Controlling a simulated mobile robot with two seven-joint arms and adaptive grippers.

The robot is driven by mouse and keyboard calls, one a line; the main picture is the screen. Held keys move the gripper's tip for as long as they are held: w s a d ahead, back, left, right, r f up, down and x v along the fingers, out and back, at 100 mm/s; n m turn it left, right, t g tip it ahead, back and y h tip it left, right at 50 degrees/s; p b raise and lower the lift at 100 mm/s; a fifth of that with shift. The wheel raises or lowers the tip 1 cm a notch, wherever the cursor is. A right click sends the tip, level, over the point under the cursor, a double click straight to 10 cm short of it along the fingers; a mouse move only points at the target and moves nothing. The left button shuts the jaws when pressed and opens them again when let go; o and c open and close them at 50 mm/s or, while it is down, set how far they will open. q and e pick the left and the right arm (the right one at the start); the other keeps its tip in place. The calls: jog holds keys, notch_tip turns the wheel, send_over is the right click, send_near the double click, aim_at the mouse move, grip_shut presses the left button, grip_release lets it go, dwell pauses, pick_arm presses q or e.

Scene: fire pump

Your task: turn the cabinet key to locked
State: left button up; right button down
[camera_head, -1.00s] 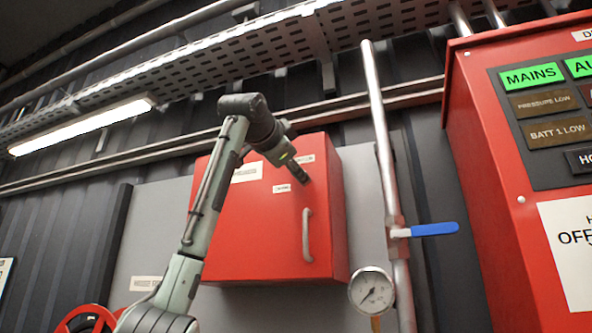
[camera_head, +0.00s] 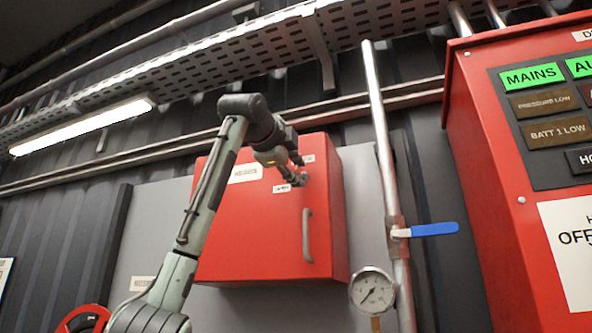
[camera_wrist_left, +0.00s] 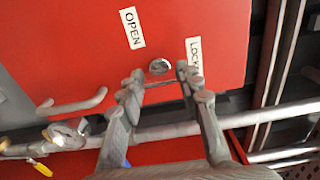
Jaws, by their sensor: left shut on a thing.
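The red cabinet (camera_head: 260,240) hangs on the wall in the head view, with its lock at the upper right of the door. The wrist view shows the round silver lock (camera_wrist_left: 160,67) between an OPEN label (camera_wrist_left: 132,28) and a LOCKED label (camera_wrist_left: 195,55), which a finger partly covers. My left gripper (camera_head: 300,180) is at the lock. Its fingertips in the wrist view (camera_wrist_left: 160,82) stand on either side of a thin grey bar, apparently the cabinet key, and are shut on it. The key's exact angle is hard to tell. My right gripper is not in view.
The cabinet's grey handle (camera_head: 306,235) is below the lock. To the right are a vertical pipe (camera_head: 380,130), a blue valve lever (camera_head: 434,229), a pressure gauge (camera_head: 372,291) and a red control panel (camera_head: 470,200). A cable tray (camera_head: 260,48) runs overhead.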

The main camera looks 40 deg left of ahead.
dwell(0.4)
pick_arm(q)
jog(key=o, duration=1.2)
jog(key=shift+c, duration=0.2)
jog(key=v, duration=1.2)
jog(key=shift+d, duration=0.1)
